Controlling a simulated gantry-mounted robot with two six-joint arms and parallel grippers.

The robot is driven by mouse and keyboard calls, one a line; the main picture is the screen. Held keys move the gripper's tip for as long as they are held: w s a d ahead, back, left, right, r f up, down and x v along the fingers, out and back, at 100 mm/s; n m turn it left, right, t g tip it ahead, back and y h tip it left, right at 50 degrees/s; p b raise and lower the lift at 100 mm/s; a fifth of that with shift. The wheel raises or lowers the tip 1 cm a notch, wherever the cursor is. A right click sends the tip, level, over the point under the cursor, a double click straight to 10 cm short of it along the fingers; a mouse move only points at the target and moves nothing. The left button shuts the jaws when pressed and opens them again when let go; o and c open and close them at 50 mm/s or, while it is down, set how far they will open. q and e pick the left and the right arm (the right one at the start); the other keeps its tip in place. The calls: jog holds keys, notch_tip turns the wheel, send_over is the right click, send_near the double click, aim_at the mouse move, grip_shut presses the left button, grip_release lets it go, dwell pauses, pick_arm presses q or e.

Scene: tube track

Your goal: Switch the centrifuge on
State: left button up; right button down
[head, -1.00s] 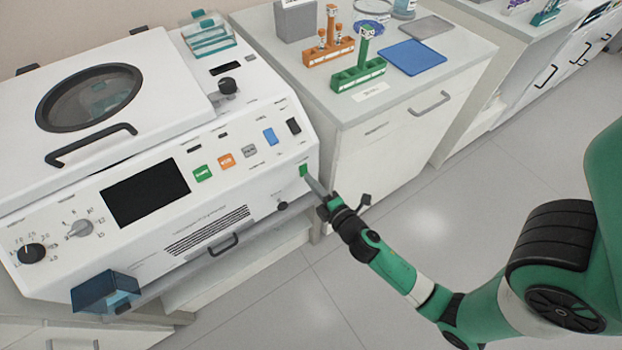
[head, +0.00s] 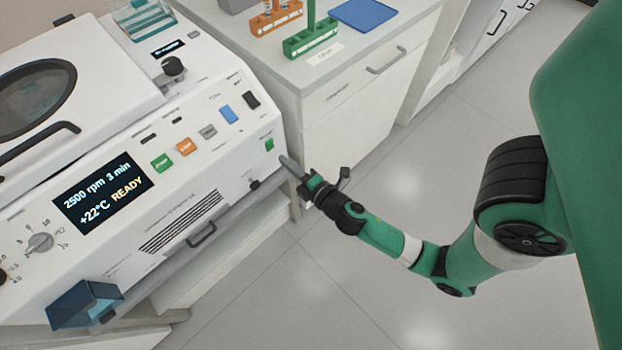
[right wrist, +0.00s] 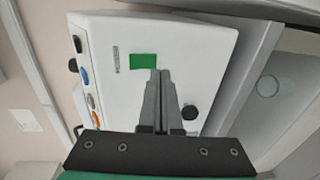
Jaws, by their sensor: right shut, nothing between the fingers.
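The white centrifuge (head: 120,240) fills the left of the head view, its lid down. Its display (head: 104,194) is lit and reads 2500 rpm, 3 min, +22°C, READY. A green rocker switch (head: 269,145) sits at the right end of the front panel; the right wrist view also shows this switch (right wrist: 143,61). My right gripper (head: 284,160) is shut and empty, its tips just in front of and below the switch, with a small gap in the head view. In the right wrist view the fingertips (right wrist: 160,74) overlap the switch's lower right edge. My left gripper is not in view.
Green (head: 162,162) and orange (head: 185,147) buttons and a black knob (head: 254,184) sit on the panel. A cabinet (head: 350,100) with tube racks on top stands to the right. A blue tinted box (head: 85,303) is at the lower left. The floor (head: 330,280) is clear.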

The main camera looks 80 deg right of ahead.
jog(key=f+b+v, duration=0.2)
jog(key=b+v, duration=0.1)
jog(key=v, duration=0.7)
jog(key=shift+s+f, duration=0.2)
jog(key=shift+f, duration=0.05)
jog(key=shift+a, duration=0.1)
